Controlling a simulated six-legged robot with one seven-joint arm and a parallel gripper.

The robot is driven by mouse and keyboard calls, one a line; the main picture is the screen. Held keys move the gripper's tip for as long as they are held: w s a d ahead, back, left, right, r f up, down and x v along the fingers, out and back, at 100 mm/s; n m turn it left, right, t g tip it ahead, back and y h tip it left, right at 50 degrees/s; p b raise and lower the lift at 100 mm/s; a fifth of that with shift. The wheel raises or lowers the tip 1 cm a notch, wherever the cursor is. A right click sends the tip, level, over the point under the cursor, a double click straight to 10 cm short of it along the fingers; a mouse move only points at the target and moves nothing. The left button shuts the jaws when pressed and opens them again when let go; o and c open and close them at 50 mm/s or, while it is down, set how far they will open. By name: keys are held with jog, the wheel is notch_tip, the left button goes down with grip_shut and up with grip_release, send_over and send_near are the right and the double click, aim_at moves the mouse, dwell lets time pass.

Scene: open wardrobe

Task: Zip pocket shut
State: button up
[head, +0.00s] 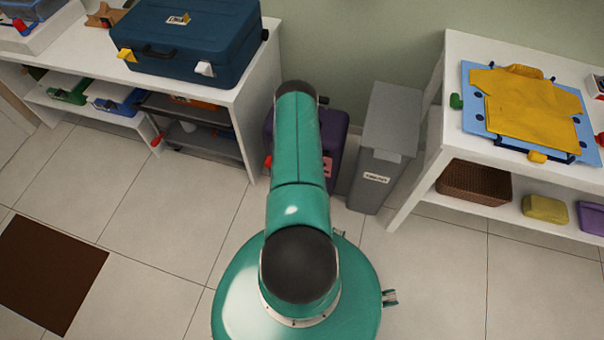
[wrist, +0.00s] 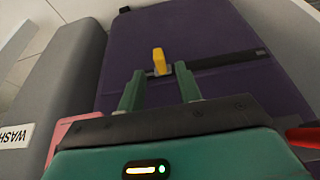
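A purple case (head: 335,140) stands on the floor between the left shelf unit and the grey bin, partly hidden behind my arm in the head view. In the wrist view, the purple case (wrist: 200,45) fills the middle. A dark strip (wrist: 215,62) runs across its face, with a yellow tab (wrist: 160,61) at its left part. My gripper (wrist: 158,85) is in front of this face, its two green fingers apart and nothing seen between them. The yellow tab shows just beyond the fingertips, between them in the picture; I cannot tell whether they touch the case.
The grey bin (head: 387,140) stands right of the case. A white shelf unit (head: 255,95) with a blue case (head: 190,45) is at left. A white table (head: 455,60) with a folded yellow garment (head: 530,105) is at right.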

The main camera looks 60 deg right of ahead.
jog(key=shift+x, duration=1.5)
jog(key=shift+c, duration=0.4)
grip_shut()
jog(key=shift+w, duration=0.15)
